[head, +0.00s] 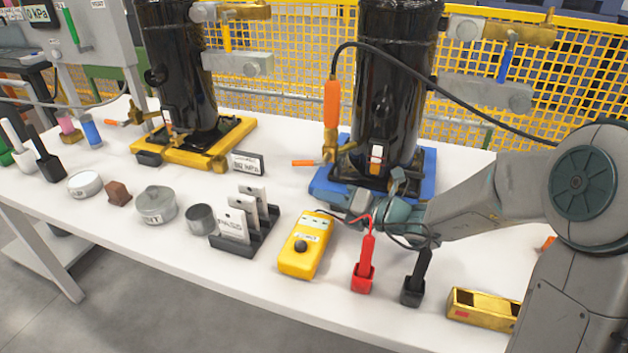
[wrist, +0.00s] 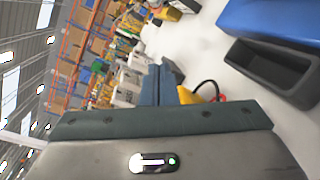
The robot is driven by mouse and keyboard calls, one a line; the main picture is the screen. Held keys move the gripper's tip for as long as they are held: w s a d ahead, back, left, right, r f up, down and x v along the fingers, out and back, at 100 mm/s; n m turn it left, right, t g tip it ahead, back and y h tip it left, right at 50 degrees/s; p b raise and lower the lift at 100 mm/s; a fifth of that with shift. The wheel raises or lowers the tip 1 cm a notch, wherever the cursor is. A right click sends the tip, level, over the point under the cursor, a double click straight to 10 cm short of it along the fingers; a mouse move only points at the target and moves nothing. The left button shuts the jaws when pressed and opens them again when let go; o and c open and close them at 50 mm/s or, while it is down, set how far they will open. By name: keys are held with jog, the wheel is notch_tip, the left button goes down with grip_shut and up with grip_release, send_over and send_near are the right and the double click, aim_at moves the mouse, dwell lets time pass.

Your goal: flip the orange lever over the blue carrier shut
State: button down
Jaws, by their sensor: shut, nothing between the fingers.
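The blue carrier (head: 330,190) stands under the right black compressor (head: 385,90). A thin orange lever (head: 303,162) sticks out to the left, roughly level, from the brass fitting (head: 330,147) at the carrier's back left. My gripper (head: 358,206) is low at the carrier's front edge, pointing left, apart from the lever; whether it touches the carrier cannot be told. In the wrist view my fingers (wrist: 160,84) are together and empty. The blue carrier (wrist: 275,18) shows there at upper right, with a dark open box (wrist: 275,68) on its side. The lever is not clear in the wrist view.
An orange hose grip (head: 331,103) stands upright above the brass fitting. A yellow meter (head: 305,245), a red probe (head: 364,275) and a black probe (head: 414,280) stand in front. A card rack (head: 245,240) is left of them. The yellow carrier (head: 190,155) is further left.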

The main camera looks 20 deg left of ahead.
jog(key=b+x, duration=0.1)
jog(key=x, duration=0.3)
jog(key=shift+f, duration=0.2)
jog(key=shift+w+r, duration=0.8)
jog(key=shift+w, duration=0.2)
jog(key=shift+w+r, duration=0.45)
jog(key=shift+w, duration=0.25)
